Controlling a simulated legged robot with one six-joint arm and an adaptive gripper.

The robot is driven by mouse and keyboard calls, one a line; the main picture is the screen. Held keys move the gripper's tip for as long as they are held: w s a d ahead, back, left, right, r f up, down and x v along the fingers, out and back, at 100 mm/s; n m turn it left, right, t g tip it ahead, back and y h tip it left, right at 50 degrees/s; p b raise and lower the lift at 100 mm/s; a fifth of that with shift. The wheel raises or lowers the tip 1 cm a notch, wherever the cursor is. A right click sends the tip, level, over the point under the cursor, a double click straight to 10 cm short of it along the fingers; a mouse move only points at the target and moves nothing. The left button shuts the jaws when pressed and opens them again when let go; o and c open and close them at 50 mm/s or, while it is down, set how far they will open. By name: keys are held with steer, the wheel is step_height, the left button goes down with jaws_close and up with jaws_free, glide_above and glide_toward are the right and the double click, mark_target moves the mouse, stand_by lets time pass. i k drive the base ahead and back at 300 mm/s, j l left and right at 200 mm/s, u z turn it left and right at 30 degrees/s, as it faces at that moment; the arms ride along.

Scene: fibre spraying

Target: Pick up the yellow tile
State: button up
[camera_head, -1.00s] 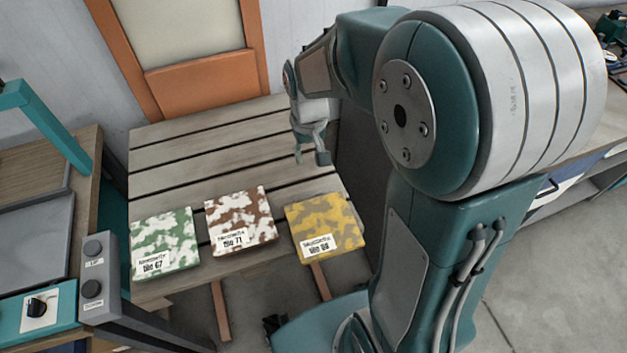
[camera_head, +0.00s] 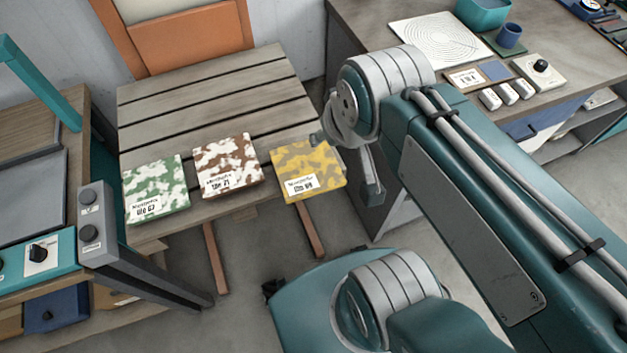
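The yellow camouflage tile (camera_head: 312,165) lies on the right part of the slatted wooden table's (camera_head: 222,90) front edge, with a white label on its front left. My gripper (camera_head: 346,166) is at the tile's right side, its fingers spread apart. One finger shows over the tile's far right corner and the other to the right of the tile. I cannot tell whether either finger touches it. The wrist hides a small part of the tile's far right corner.
A green camouflage tile (camera_head: 156,184) and a brown camouflage tile (camera_head: 228,160) lie left of the yellow one. A workbench (camera_head: 440,75) with a white sheet, cups and small parts stands at the right.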

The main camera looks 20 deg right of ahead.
mark_target(303, 171)
steer(key=k+z, duration=0.25)
steer(key=z, duration=0.15)
steer(key=k+l+z, duration=0.1)
steer(key=z, duration=0.3)
steer(key=k+j+z, duration=0.1)
steer(key=z, duration=0.35)
steer(key=k+j+z, duration=0.1)
steer(key=z, duration=0.35)
steer(key=k+z, duration=0.1)
steer(key=z, duration=0.4)
steer(key=k+j, duration=0.2)
steer(key=k, duration=0.3)
steer(key=k+j, duration=0.2)
steer(key=k, duration=0.25)
steer(key=j+z, duration=0.05)
